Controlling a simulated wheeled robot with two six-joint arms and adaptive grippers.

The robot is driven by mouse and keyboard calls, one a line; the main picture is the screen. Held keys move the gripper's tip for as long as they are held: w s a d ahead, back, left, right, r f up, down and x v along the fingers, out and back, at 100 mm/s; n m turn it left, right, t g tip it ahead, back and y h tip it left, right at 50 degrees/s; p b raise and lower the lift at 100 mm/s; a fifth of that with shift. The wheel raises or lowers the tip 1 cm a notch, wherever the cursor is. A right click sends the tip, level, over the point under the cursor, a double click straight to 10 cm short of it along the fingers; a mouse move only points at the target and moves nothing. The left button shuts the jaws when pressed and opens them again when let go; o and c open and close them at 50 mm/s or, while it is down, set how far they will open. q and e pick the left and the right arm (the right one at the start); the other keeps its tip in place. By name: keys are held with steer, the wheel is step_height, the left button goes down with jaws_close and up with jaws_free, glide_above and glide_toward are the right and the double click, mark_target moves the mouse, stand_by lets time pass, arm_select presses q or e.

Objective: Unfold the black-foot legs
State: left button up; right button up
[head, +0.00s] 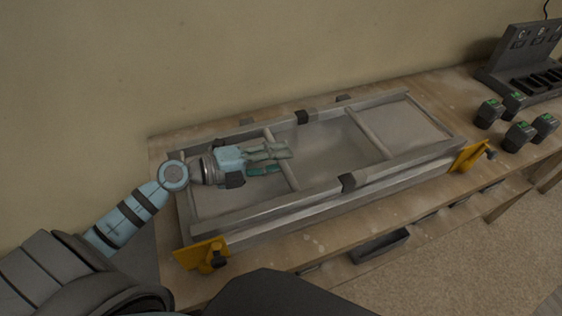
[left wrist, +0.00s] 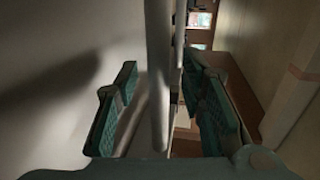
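A grey metal platform (head: 437,163) lies on the workbench with its folded leg frames facing up. A left crossbar (head: 291,178) and a right crossbar (head: 370,134) span between the rails. My left gripper (head: 275,159) is open at the left crossbar. In the left wrist view the grey bar (left wrist: 157,75) runs between the two green-padded fingers (left wrist: 160,110), with gaps visible on both sides. My right gripper is not in view.
Yellow clamps sit at the platform's left end (head: 203,254) and right end (head: 469,157). Several dark blocks with green tops (head: 489,113) and a dark charger rack (head: 530,65) stand at the bench's right. The wall is close behind.

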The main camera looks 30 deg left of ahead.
arm_select(q)
steer(key=shift+w+d+f, duration=0.15)
steer(key=shift+w+d, duration=0.25)
steer(key=shift+w, duration=0.1)
steer(key=shift+s, duration=0.1)
jaws_close()
steer(key=shift+d, duration=0.1)
